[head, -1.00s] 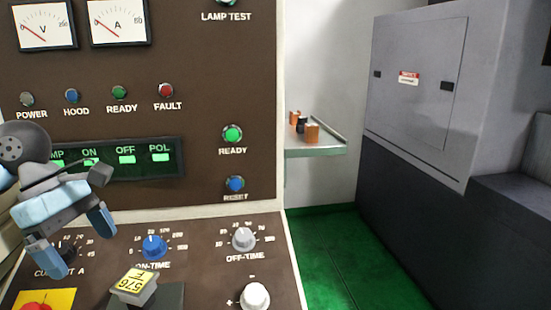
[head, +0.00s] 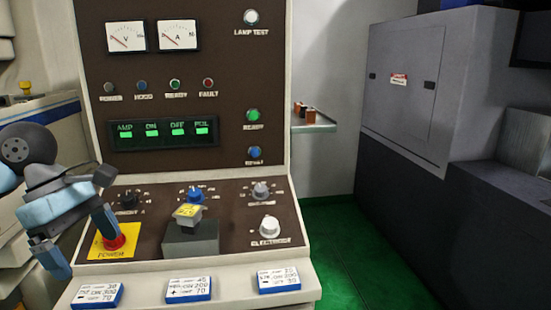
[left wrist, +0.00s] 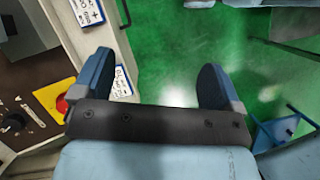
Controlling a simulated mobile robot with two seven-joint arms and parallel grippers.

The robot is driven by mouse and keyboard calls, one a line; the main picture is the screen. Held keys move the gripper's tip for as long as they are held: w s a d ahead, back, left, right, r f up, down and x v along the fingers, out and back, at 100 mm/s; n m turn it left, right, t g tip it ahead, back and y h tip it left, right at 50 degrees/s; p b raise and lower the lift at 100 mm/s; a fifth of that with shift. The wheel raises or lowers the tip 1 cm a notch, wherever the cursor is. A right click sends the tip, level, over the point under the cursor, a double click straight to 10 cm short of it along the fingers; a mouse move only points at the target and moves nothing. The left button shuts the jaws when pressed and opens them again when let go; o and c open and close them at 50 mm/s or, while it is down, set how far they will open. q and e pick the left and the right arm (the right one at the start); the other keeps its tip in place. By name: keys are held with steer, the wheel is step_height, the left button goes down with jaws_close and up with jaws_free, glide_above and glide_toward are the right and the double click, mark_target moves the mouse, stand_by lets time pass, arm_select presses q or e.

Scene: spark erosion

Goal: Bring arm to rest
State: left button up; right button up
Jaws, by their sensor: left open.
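My left gripper (head: 82,248) is open and empty in the head view. It hangs at the left front corner of the control panel, with one finger in front of the yellow plate of the red power button (head: 115,241). In the left wrist view the two blue fingers of my left gripper (left wrist: 160,82) are spread wide with green floor between them. The red button (left wrist: 63,103) and the panel edge lie left of the fingers there. My right gripper is not in view.
The control console (head: 200,224) fills the middle, with knobs, a grey block (head: 190,238) and several setting cards (head: 188,289) along its front ledge. A grey cabinet (head: 402,105) and dark machine stand at right. Green floor (head: 335,245) is free between them.

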arm_select(q)
steer(key=d+f+n+h, duration=0.3)
steer(key=d+n+h, duration=0.2)
steer(key=d+h, duration=0.35)
steer(key=d+f+n+h, duration=0.3)
steer(key=d+n+h, duration=0.3)
steer(key=d+h, duration=0.25)
steer(key=w+a+f+n+t+y, duration=0.15)
steer(key=f+n+t+y, duration=0.65)
steer(key=n, duration=0.8)
steer(key=w+a+f+n+t+y, duration=0.15)
steer(key=f+n+t+y, duration=0.25)
steer(key=f+n+t, duration=1)
steer(key=s+f+n+g+y, duration=0.6)
steer(key=s+f+n+g, duration=0.5)
steer(key=s+f, duration=0.55)
step_height(320, 180, up, 12)
steer(key=a+p, duration=0.1)
steer(key=p, duration=1.4)
steer(key=shift+w+a+n+t+p, duration=0.3)
steer(key=shift+a+n+t, duration=0.1)
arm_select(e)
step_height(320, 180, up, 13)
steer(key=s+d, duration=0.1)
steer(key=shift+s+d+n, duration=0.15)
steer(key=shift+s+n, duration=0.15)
